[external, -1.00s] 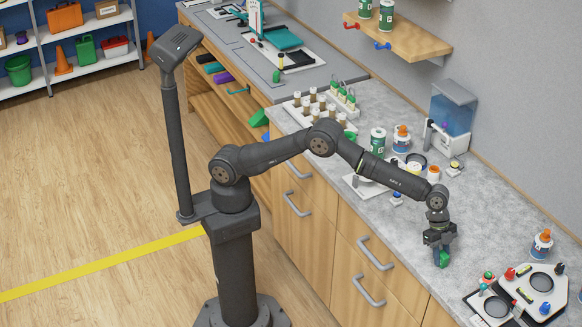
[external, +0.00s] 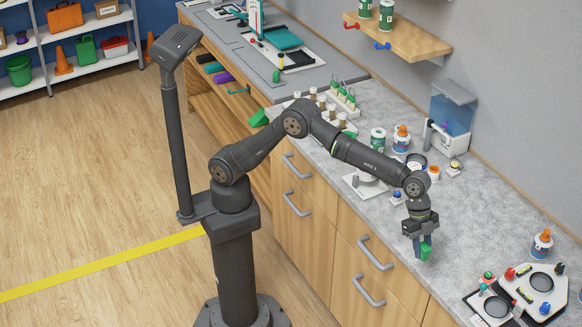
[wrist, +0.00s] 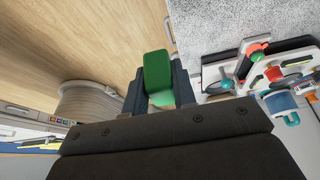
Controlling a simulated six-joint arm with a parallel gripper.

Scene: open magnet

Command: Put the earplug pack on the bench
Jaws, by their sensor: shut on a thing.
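A small green pack (external: 426,249), which I take to be the earplug pack, is held between the fingers of my gripper (external: 420,243). In the wrist view the green pack (wrist: 158,76) sits upright between the two dark fingers of my gripper (wrist: 158,95). The gripper is shut on it and points down near the front edge of the grey bench top (external: 455,235). The pack looks raised above the bench, but its exact height is hard to tell.
A tray with a round opening and coloured parts (external: 522,292) lies on the bench to the right. Bottles (external: 378,139) and a blue-fronted dispenser (external: 452,108) stand toward the back. The bench between the gripper and the tray is clear. Drawers (external: 375,255) lie below the edge.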

